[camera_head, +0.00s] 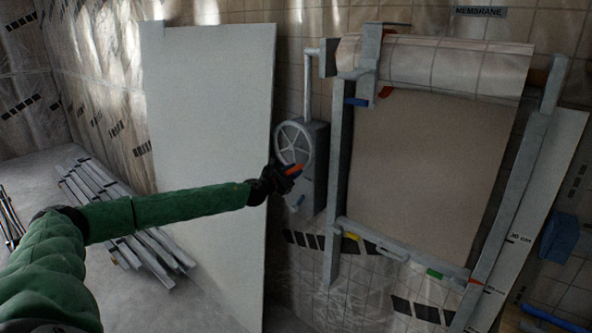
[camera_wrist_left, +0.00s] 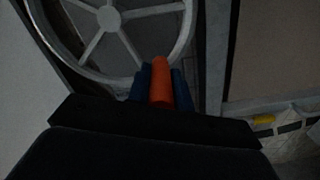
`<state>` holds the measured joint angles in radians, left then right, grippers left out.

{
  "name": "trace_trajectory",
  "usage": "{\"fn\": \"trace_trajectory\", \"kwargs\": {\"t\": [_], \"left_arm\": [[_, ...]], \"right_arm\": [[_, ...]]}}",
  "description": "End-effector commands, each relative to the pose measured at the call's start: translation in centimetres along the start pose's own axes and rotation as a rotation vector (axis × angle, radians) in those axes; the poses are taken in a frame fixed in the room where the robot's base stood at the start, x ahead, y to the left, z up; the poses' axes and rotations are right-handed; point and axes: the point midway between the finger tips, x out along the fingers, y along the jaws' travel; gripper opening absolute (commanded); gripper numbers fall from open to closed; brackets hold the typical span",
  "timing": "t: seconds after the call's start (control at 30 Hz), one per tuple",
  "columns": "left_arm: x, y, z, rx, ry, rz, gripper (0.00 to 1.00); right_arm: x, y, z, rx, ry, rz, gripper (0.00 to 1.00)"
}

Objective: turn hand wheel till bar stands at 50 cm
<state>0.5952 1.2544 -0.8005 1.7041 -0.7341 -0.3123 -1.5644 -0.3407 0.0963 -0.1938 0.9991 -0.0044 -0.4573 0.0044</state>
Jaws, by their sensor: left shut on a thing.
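The pale spoked hand wheel (camera_head: 294,143) is on a grey box on the wall, and its rim and spokes fill the top of the left wrist view (camera_wrist_left: 110,18). My left gripper (camera_head: 288,172) is shut on the wheel's orange handle (camera_wrist_left: 160,82), at the wheel's lower right; the blue fingers flank the handle. The grey bar (camera_head: 405,256) hangs at the panel's lower edge, sloping down to the right in the picture. Its red pointer (camera_head: 475,282) lies at the white scale board (camera_head: 548,185), below the 30 cm mark; the nearest number is too small to read surely. My right gripper is out of view.
A large white board (camera_head: 210,130) leans left of the wheel, behind my left arm. Metal profiles (camera_head: 125,215) lie on the floor at left. The beige sheet (camera_head: 430,160) hangs from a roll between grey rails. A blue block (camera_head: 560,237) is at far right.

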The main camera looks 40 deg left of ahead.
Motion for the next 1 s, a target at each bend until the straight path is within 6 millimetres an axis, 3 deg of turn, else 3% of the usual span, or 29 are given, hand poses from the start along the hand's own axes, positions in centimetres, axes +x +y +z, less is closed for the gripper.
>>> {"fn": "trace_trajectory", "kwargs": {"t": [0.4, 0.9, 0.93, 1.0], "left_arm": [[-0.1, 0.7, -1.2, 0.158, 0.003, -0.003, 0.0], [-0.1, 0.8, -1.3, 0.172, 0.003, -0.002, 0.0], [-0.1, 0.8, -1.3, 0.172, 0.003, -0.002, 0.28], [0.0, 0.8, -1.2, 0.171, 0.003, -0.002, 0.41]], "right_arm": [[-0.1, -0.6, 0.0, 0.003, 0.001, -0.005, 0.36], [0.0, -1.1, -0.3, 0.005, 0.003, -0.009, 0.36], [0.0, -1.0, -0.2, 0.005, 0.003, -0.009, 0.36], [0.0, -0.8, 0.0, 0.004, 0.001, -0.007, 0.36]]}}
